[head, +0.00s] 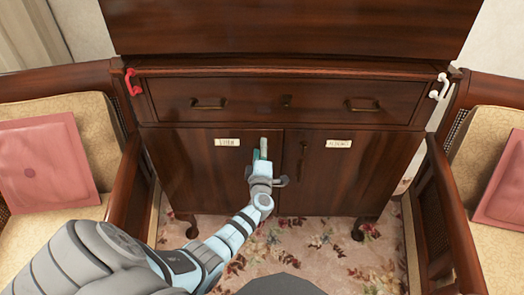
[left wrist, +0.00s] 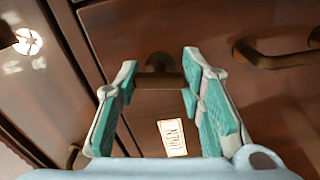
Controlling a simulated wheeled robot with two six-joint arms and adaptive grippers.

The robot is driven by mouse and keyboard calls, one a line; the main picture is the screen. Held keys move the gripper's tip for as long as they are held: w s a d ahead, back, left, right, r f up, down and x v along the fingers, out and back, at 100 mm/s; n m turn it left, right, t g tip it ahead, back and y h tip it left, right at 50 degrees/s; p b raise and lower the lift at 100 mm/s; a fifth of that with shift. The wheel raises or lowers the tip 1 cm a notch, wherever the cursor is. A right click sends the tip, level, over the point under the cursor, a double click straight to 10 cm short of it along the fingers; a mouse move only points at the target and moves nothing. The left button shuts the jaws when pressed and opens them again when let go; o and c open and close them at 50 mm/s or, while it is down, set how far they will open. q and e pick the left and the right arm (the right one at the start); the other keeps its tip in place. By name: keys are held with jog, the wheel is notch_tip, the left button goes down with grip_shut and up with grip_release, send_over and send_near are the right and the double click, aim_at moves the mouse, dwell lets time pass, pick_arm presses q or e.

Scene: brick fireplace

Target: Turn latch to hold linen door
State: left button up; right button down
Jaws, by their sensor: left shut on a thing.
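The linen door (head: 190,170) is the left lower door of a dark wooden cabinet and looks closed. Its small label (head: 227,142) also shows tilted in the left wrist view (left wrist: 173,138). My left gripper (head: 259,152) is at the upper right part of this door, near the seam between the doors. In the left wrist view its teal-padded fingers (left wrist: 159,72) are shut on a dark brass latch (left wrist: 160,62), one finger on each side. In the head view my gripper hides the latch. My right gripper is not in view.
The right door (head: 370,175) has a label and a dark upright handle (head: 303,160). A drawer (head: 285,103) with two pulls lies above. A red handle (head: 133,82) and a white handle (head: 439,87) are at the cabinet's sides. Cushioned chairs (head: 85,105) (head: 495,105) flank it.

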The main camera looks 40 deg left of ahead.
pick_arm(q)
jog(key=shift+n, duration=1.2)
jog(key=o, duration=1.2)
jog(key=shift+c, duration=0.2)
jog(key=v, duration=1.2)
jog(key=shift+w, duration=0.1)
